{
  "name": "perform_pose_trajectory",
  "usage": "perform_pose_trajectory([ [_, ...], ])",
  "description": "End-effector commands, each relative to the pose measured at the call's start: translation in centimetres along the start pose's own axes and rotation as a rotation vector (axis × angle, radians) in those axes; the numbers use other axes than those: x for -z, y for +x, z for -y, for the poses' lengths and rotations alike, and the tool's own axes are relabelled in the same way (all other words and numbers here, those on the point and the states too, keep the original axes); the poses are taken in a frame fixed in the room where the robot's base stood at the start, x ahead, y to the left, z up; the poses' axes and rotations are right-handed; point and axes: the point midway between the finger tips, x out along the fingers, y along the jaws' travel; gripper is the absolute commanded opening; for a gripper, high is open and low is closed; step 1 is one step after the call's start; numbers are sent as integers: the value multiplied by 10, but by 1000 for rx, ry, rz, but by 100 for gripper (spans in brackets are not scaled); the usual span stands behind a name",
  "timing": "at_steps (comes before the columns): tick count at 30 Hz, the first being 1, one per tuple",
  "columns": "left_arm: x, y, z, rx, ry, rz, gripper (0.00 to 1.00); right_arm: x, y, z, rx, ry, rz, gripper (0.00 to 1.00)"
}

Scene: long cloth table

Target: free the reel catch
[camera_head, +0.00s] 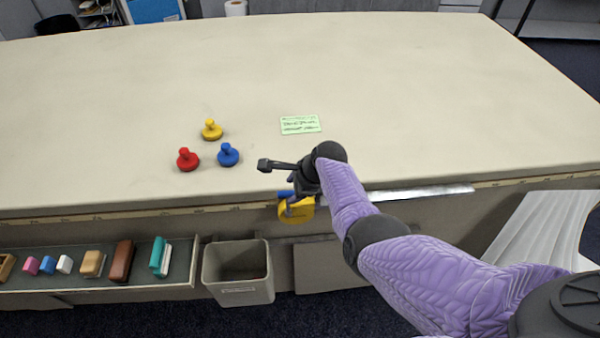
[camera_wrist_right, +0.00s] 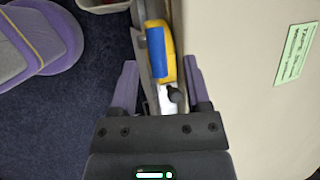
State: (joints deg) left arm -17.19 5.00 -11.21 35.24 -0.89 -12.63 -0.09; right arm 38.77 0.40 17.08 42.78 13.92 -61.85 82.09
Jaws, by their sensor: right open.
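The yellow reel (camera_head: 297,211) sits at the front edge of the table, with a blue part (camera_head: 285,193) at its top left that looks like the catch. In the right wrist view the yellow body (camera_wrist_right: 169,66) and the blue part (camera_wrist_right: 155,50) lie between the fingers. A small black knob (camera_wrist_right: 175,95) shows nearer the palm. My right gripper (camera_wrist_right: 160,68) is open, one finger on each side of the reel; I cannot tell whether it touches. In the head view my right gripper (camera_head: 290,185) partly hides the reel. My left gripper is out of view.
A pale metal strip (camera_head: 420,193) runs along the table edge to the right. Red (camera_head: 187,159), yellow (camera_head: 211,130) and blue (camera_head: 228,155) knobbed pieces and a green card (camera_head: 300,124) are on the cloth. A bin (camera_head: 238,285) and a tray of blocks (camera_head: 105,283) stand below the edge.

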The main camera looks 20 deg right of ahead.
Motion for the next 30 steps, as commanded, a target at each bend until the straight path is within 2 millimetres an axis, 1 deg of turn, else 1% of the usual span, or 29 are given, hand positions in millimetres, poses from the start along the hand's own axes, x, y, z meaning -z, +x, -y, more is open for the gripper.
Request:
perform_pose_trajectory([
  [1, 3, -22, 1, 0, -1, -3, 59, -4, -22, 4, 4, 0, -1, 61],
  [4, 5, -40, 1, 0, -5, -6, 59, -4, -45, 4, 5, 1, -1, 61],
  [7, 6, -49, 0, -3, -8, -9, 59, -2, -60, 3, 4, 0, -1, 61],
  [11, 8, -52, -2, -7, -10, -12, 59, -1, -66, 2, 3, 0, 0, 61],
  [23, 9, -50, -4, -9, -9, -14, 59, 0, -65, 0, 2, -1, -1, 61],
  [25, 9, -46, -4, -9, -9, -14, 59, 6, -55, -8, -7, -29, -15, 61],
  [26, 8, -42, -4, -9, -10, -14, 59, 12, -46, -18, -17, -60, -30, 61],
  [28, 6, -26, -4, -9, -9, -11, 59, 34, -12, -55, -56, -190, -84, 61],
  [29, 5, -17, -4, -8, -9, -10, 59, 47, 5, -77, -79, -271, -113, 61],
  [30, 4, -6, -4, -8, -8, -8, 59, 65, 29, -110, -118, -396, -150, 61],
])
